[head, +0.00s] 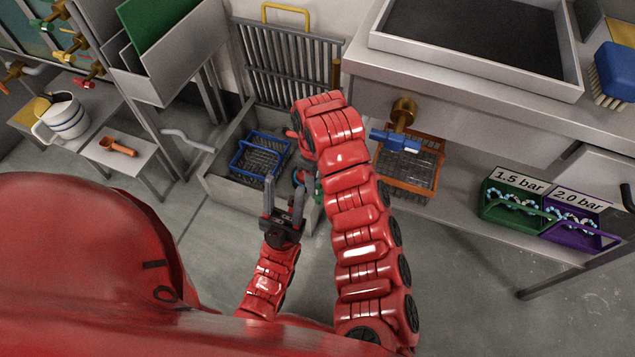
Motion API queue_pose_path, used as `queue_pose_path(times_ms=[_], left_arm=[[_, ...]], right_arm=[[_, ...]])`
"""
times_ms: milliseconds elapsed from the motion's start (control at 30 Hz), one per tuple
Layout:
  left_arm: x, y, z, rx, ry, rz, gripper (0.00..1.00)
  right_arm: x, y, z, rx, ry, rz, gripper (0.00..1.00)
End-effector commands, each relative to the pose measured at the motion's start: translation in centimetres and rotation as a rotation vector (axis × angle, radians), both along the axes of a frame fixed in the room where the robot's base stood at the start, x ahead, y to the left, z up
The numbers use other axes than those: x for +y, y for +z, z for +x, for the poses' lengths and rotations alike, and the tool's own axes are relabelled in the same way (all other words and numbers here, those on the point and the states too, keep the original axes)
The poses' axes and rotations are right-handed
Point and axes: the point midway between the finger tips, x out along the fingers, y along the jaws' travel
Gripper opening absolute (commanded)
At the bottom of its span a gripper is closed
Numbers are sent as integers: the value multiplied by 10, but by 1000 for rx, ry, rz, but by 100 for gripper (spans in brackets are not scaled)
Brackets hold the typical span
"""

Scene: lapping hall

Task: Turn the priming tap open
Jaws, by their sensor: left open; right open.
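A brass tap (403,113) with a blue handle (395,140) sticks out below the front of the grey bench, right of my raised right arm. Several more taps are on the wall at the upper left, including one with a red handle (84,83). I cannot tell by any label which is the priming tap. My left gripper (284,190) is open and empty, low over the floor-level trough and apart from the blue-handled tap.
A blue wire basket (261,157) lies in the grey trough (228,190). An orange basket (408,172) sits on the shelf below the tap, with green (512,218) and purple (575,236) bins at right. A small table (128,150) holds a jug and orange scoop.

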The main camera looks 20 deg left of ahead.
Motion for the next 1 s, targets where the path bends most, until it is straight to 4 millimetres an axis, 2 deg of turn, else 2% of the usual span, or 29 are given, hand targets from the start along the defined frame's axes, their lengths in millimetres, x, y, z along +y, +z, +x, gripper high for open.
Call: queue_pose_path(times_ms=[33, 100, 200, 400, 567, 1000], left_arm=[[0, 20, 2, 12, -1, -16, 50], [0, 32, 3, 19, -2, -24, 50], [0, 49, 3, 19, -2, -23, 50], [0, 69, 3, 19, -2, -22, 50], [0, 73, 3, 20, -2, -22, 50], [0, 72, 3, 20, -2, -22, 50]], right_arm=[[1, 27, 0, 1, -2, 1, 53], [2, 45, -1, 1, 0, 0, 53], [2, 69, 0, 0, -1, 0, 53], [2, 98, -1, 3, -1, 0, 53], [2, 105, 0, 1, -1, -2, 53], [2, 105, 0, 1, -1, -2, 53]])
